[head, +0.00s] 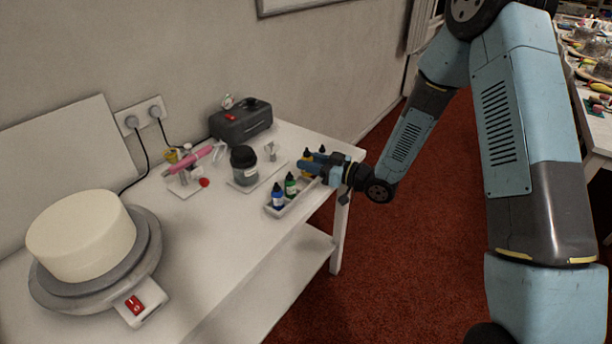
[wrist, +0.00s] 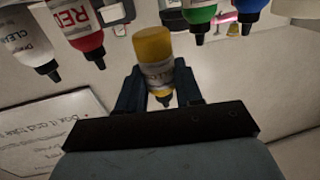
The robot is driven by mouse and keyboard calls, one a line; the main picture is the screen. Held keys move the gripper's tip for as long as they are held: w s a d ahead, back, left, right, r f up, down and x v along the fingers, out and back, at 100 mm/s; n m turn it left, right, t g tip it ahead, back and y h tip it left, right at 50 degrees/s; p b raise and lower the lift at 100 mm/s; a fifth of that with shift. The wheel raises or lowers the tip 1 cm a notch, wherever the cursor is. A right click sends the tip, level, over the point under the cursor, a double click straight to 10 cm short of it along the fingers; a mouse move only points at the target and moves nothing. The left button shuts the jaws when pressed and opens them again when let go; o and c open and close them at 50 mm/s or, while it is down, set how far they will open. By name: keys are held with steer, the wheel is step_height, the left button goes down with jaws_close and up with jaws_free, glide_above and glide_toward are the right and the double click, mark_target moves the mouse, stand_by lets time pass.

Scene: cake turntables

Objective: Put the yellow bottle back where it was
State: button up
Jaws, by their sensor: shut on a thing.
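My gripper (head: 313,166) is at the far end of the small bottle tray (head: 290,206) near the table's right edge. In the wrist view my gripper (wrist: 158,74) is shut on the yellow bottle (wrist: 154,48), with a finger on each side of its label. In the head view the yellow bottle is mostly hidden by my fingers. I cannot tell whether its base touches the tray. The blue bottle (head: 278,198) and green bottle (head: 291,185) stand in the near part of the tray. The red bottle (wrist: 80,25) and clear bottle (wrist: 30,45) show in the wrist view.
A dark lidded jar (head: 244,165) stands left of the tray. Behind are a pink airbrush (head: 195,158) and a black compressor (head: 240,122). A cake (head: 82,235) sits on a turntable (head: 150,245) at the front left. The table's middle is clear.

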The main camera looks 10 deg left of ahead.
mark_target(304, 175)
steer(key=shift+w+a+f, duration=0.25)
steer(key=shift+a+f, duration=0.3)
steer(key=shift+f, duration=0.15)
steer(key=shift+w+a+f, duration=0.2)
steer(key=shift+a+f, duration=0.3)
steer(key=shift+f, duration=1.65)
steer(key=o, duration=0.5)
steer(key=shift+f, duration=0.1)
steer(key=shift+c, duration=0.2)
steer(key=v, duration=1.2)
